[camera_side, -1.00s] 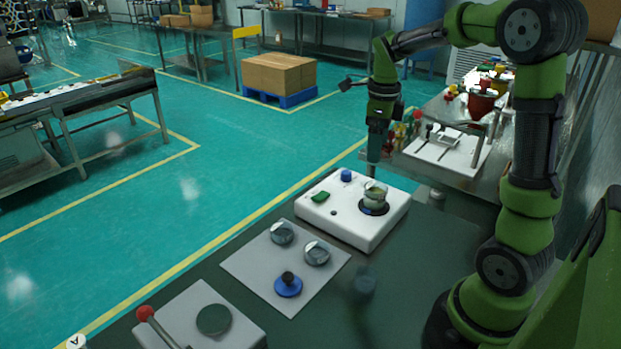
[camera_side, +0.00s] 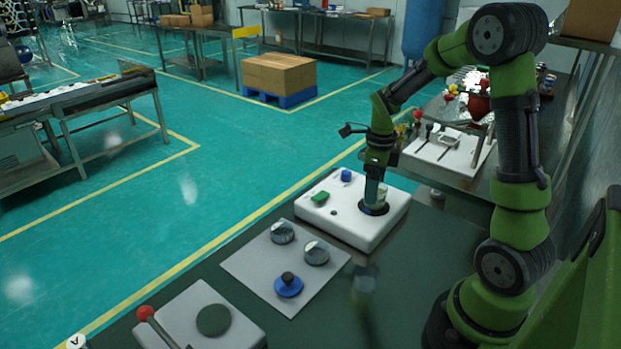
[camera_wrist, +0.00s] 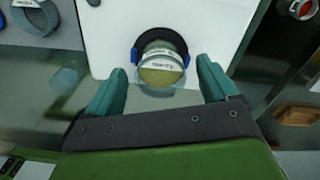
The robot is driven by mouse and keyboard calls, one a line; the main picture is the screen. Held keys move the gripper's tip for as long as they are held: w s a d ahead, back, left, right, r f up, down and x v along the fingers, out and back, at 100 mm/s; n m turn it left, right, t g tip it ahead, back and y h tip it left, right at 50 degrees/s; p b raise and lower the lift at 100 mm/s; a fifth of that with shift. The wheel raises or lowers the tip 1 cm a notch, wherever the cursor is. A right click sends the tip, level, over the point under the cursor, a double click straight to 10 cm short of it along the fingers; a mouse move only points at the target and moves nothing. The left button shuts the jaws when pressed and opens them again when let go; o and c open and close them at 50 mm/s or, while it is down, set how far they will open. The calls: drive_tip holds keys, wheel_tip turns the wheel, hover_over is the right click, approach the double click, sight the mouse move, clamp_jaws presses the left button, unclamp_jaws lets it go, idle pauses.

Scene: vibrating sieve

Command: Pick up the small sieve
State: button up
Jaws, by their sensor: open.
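A small round metal sieve with a pale label (camera_wrist: 160,66) stands on the dark round seat of a white machine (camera_side: 340,228). In the side view the sieve (camera_side: 382,196) is partly hidden behind my gripper (camera_side: 374,193), which points down at it. In the wrist view my gripper (camera_wrist: 161,70) is open, with one green finger on each side of the sieve. The fingers look apart from its wall; their exact height against it is hard to tell.
Two metal round sieve parts (camera_side: 316,253) and a blue piece with a black knob (camera_side: 288,286) lie on a grey mat (camera_side: 250,266). The machine carries a green switch (camera_side: 319,197) and a blue knob (camera_side: 346,175). A red-knobbed lever (camera_side: 145,313) stands at front left.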

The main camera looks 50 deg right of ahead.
drive_tip(key=c, duration=1.1)
drive_tip(key=shift+r, duration=0.1)
drive_tip(key=shift+c, duration=0.2)
